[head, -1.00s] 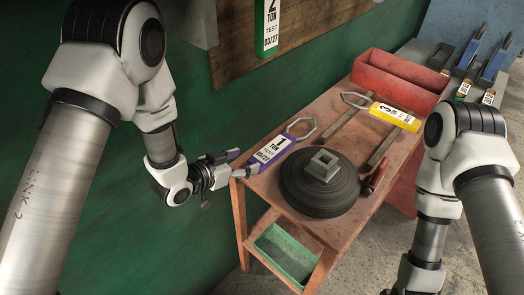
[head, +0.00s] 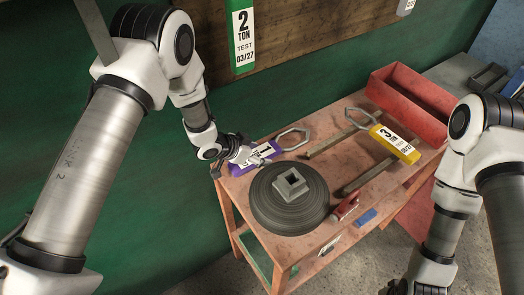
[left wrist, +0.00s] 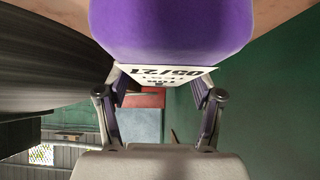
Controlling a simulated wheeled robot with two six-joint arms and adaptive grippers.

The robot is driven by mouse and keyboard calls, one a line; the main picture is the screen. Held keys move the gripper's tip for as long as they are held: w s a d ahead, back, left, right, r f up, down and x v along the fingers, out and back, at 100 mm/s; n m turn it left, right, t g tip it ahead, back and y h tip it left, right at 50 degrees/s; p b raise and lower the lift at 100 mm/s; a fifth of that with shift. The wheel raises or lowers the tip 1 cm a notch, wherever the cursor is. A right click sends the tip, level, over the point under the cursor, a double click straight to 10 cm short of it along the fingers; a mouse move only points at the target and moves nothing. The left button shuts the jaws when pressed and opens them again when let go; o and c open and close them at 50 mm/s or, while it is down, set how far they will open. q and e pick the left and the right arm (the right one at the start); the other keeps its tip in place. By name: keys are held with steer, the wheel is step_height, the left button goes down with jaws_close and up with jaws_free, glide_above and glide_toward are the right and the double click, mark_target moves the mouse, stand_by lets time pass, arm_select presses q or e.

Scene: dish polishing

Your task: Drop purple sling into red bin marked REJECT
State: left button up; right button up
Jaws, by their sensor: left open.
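The purple sling (head: 239,170) lies at the table's left back corner, with a white label and a grey metal ring at its right end. My left gripper (head: 262,158) is at the sling in the head view and partly hides it. In the left wrist view the purple sling (left wrist: 160,28) fills the top, with the open fingers (left wrist: 160,100) apart on either side of its labelled part. I cannot tell whether they touch it. The red bin (head: 410,107) stands at the table's far right end; no REJECT marking is readable. My right gripper is out of view.
A yellow sling (head: 395,143) lies across wooden strips near the bin. A red-handled tool (head: 344,207) and a blue piece (head: 366,217) lie at the front edge. A green sling (head: 241,35) hangs on the board.

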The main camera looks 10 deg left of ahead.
arm_select(q)
steer(key=shift+d, duration=0.15)
steer(key=shift+s+a, duration=0.1)
steer(key=shift+a, duration=0.15)
steer(key=shift+c, duration=1.3)
jaws_close()
